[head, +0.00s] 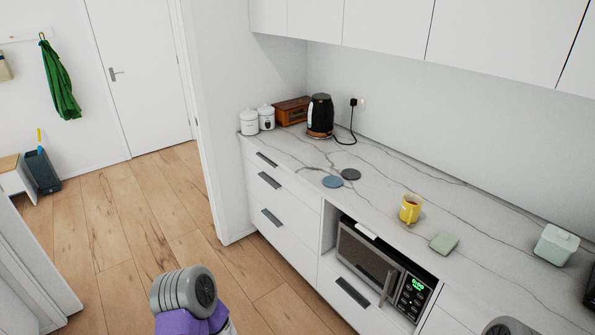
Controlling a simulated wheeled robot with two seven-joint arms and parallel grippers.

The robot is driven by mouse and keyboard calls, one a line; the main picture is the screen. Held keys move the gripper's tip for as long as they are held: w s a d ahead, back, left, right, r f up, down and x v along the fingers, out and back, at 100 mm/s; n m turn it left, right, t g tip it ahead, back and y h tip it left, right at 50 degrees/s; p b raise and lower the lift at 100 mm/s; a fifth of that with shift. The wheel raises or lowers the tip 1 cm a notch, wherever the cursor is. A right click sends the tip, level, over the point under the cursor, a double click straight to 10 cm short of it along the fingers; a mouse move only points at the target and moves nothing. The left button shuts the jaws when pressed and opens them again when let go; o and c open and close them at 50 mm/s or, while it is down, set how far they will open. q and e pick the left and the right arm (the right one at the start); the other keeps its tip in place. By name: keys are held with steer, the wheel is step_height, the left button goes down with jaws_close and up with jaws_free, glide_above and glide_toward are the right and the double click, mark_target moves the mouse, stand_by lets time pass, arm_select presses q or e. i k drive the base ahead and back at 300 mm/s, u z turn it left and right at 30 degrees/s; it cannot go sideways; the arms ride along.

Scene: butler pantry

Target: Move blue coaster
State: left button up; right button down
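The blue coaster (332,182) is a flat round disc lying on the marble countertop (378,185), near its front edge. A dark grey round coaster (351,174) lies just behind it to the right; I cannot tell if their edges touch. Neither of my grippers shows in the head view. Only a grey and purple part of my own arm shows at the bottom left of centre, and a small grey part of mine at the bottom right. Both are apart from the blue coaster in the picture.
A yellow mug (410,209) and a pale green square item (444,242) stand to the right. A black kettle (320,116), white canisters (249,122) and a wooden box (292,110) stand at the far left end. A microwave (370,262) sits below. Upper cabinets (385,25) overhang.

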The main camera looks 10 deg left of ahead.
mark_target(329, 181)
steer(key=u, duration=1.15)
steer(key=i, duration=2.55)
steer(key=z, duration=0.95)
